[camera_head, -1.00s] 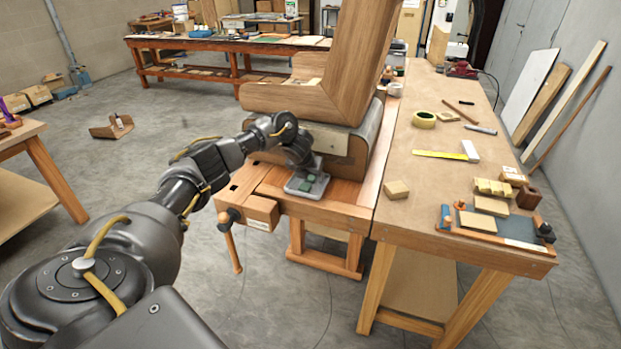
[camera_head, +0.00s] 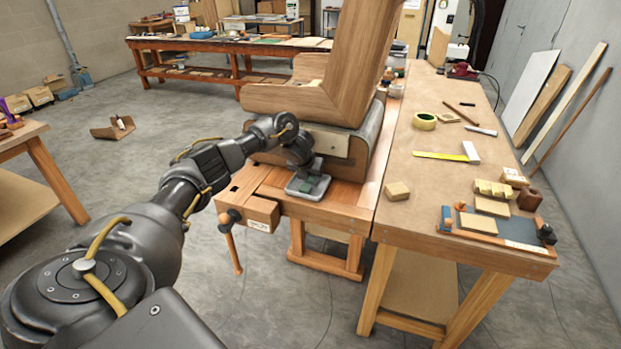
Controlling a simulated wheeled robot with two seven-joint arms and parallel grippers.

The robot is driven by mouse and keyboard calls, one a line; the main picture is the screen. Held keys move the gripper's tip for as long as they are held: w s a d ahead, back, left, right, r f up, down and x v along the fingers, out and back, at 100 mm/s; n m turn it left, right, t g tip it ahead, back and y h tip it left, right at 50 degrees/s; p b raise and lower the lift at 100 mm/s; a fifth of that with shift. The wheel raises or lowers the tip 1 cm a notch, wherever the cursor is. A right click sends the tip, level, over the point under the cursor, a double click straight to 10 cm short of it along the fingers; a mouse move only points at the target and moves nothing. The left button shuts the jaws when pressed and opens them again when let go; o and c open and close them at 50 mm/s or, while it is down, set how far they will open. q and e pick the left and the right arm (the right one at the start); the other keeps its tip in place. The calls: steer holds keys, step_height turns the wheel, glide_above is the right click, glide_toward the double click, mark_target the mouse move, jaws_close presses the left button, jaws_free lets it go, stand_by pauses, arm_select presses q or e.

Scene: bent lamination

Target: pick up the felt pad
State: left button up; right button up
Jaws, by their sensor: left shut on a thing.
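A small grey tray (camera_head: 294,187) sits on the front of the wooden bench, with a green felt pad (camera_head: 307,185) at it. My left gripper (camera_head: 306,174) points down at the tray from the left, right at the felt pad. It is shut on the felt pad; its fingers are small and dark here, and they partly hide the pad. The pad appears low, at the tray's level; I cannot tell whether it touches the tray floor. My right gripper is not in view.
A large bent wooden lamination (camera_head: 325,85) on a curved form stands just behind the tray. A vise (camera_head: 262,213) is at the bench's front left. Open floor lies left.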

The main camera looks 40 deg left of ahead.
arm_select(q)
step_height(320, 180, up, 10)
steer(key=r+b, duration=0.1)
step_height(320, 180, up, 17)
steer(key=p, duration=0.5)
glide_above(310, 179)
